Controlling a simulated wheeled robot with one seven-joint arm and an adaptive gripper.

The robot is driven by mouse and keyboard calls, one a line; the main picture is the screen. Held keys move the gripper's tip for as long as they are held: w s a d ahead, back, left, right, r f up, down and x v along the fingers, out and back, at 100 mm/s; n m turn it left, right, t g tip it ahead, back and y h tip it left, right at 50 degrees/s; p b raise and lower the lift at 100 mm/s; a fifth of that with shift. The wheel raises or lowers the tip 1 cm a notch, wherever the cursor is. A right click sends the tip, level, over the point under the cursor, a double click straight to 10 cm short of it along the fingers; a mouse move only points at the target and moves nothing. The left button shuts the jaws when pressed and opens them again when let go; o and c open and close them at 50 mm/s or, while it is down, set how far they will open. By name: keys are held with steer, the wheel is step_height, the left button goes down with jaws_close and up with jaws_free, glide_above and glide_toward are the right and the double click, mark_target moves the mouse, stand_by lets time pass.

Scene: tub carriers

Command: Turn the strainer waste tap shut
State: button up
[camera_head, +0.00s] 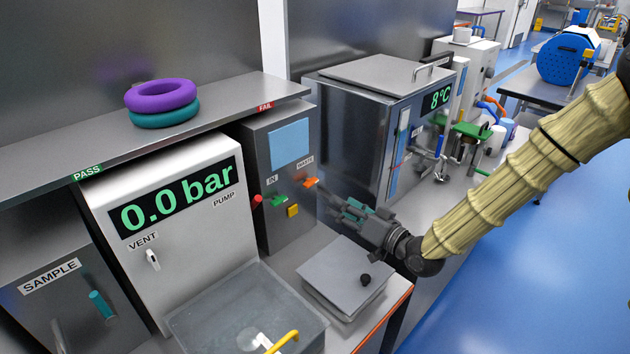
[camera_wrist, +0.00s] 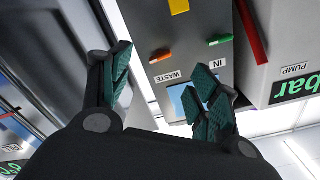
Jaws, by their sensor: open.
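The strainer is a dark grey box (camera_head: 285,228) with a blue panel on its front. Its waste tap (camera_head: 310,182) has a small orange handle lying roughly crosswise under the WASTE label; it also shows in the wrist view (camera_wrist: 160,56), upside down. The green inlet tap (camera_head: 278,200) is to its left, under the IN label. My gripper (camera_head: 347,208) is open and empty, to the right of and a little below the waste tap in the head view. In the wrist view the orange handle appears between the two fingertips, with a gap visible; depth is hard to tell.
A yellow block (camera_head: 292,210) and a red rod (camera_head: 257,200) are near the taps. The pump unit (camera_head: 190,255) reads 0.0 bar at left. A steel bath (camera_head: 355,130) reading 8°C stands close right. A lidded tub (camera_head: 343,275) sits below my gripper.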

mark_target(313, 183)
steer(key=w+a+n+p, duration=0.1)
steer(key=w+a+n, duration=0.1)
steer(key=w+a+r+n+p, duration=0.1)
steer(key=w+a+n+p, duration=0.1)
steer(key=w+a+n, duration=0.1)
steer(key=w+a+n+p, duration=0.1)
steer(key=w+a+n, duration=0.1)
steer(key=w+n, duration=0.1)
steer(key=shift+w+a+r+p, duration=0.1)
steer(key=shift+a+r+p, duration=0.15)
steer(key=shift+r+p, duration=0.1)
stand_by(0.5)
steer(key=shift+f, duration=0.1)
steer(key=c, duration=1)
